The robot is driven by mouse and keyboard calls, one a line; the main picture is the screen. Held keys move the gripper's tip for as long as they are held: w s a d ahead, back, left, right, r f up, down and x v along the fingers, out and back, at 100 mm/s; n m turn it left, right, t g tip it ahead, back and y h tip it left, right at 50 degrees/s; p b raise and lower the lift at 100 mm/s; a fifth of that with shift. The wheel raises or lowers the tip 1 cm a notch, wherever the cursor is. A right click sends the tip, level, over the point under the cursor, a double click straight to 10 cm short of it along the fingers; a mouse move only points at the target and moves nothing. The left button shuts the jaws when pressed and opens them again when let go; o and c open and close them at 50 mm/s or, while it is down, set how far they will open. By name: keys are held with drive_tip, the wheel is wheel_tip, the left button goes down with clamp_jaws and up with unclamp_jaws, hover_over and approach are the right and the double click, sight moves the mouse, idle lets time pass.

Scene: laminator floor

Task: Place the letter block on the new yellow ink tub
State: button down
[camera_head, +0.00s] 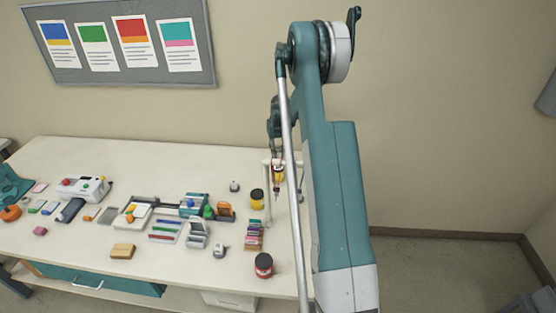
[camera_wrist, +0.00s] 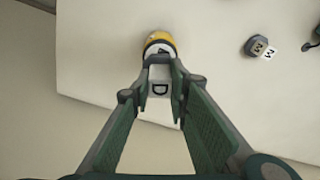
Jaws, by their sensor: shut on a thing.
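My gripper (camera_wrist: 160,82) is shut on a small block (camera_wrist: 160,89) with a white face marked with a dark letter that looks like D. The yellow ink tub (camera_wrist: 157,39) is just beyond the fingertips in the wrist view, with a dark mark on its pale side. In the head view the yellow tub (camera_head: 257,200) stands near the table's right end, and my gripper (camera_head: 277,194) is close to its right. The held block is too small to make out there. I cannot tell the height of the block over the table.
A grey piece with white M-marked faces (camera_wrist: 259,47) lies right of the tub in the wrist view. In the head view a red tub (camera_head: 264,265) stands at the front edge, and a stack of coloured pads (camera_head: 255,236) lies between. Many stationery items cover the left table.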

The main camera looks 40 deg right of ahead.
drive_tip(key=shift+f, duration=0.2)
drive_tip(key=shift+f+p, duration=0.35)
drive_tip(key=shift+f, duration=1.5)
drive_tip(key=shift+f, duration=0.2)
drive_tip(key=c, duration=2.2)
unclamp_jaws()
drive_tip(key=shift+r, duration=0.1)
drive_tip(key=shift+r, duration=0.2)
wheel_tip(320, 180, up, 12)
drive_tip(key=s+b, duration=0.1)
drive_tip(key=shift+s+a+b, duration=0.2)
drive_tip(key=shift+a+b, duration=0.05)
drive_tip(key=shift+b, duration=0.15)
drive_tip(key=shift+f, duration=0.1)
drive_tip(key=shift+a, duration=0.1)
